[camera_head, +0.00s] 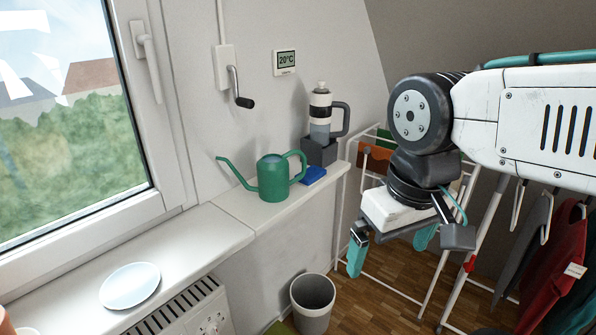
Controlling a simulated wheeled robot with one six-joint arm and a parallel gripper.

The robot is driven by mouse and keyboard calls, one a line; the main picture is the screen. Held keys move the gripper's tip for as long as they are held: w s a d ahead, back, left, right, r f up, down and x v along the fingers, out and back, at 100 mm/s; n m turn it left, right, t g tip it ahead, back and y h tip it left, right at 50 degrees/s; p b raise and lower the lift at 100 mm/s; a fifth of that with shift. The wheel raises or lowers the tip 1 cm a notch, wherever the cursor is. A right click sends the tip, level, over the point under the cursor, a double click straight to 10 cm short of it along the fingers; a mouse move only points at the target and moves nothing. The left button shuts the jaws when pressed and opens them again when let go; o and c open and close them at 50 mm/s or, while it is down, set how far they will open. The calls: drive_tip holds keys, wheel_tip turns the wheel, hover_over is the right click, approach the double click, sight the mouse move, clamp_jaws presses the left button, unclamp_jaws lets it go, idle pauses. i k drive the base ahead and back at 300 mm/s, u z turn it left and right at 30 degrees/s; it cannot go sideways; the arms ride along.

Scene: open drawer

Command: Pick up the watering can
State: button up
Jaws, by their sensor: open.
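The watering can (272,180) is green with a long spout to the left and a loop handle to the right. It stands upright on the white ledge (247,207) by the window. My gripper (390,252) hangs to the right of the can, in front of the drying rack and apart from the can. It points downward with its teal-padded fingers spread and nothing visible between them. The can is not covered by my arm.
A blue object (313,175) lies right beside the can's handle. Behind it a bottle-like jug (320,112) stands on a grey block (319,153). A white plate (130,285) lies on the sill. A bin (313,301) and a drying rack (402,287) stand below and right.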

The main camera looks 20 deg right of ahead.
sight(274, 184)
drive_tip(key=k, duration=0.45)
drive_tip(key=u, duration=0.1)
drive_tip(key=i, duration=0.95)
drive_tip(key=z, duration=0.4)
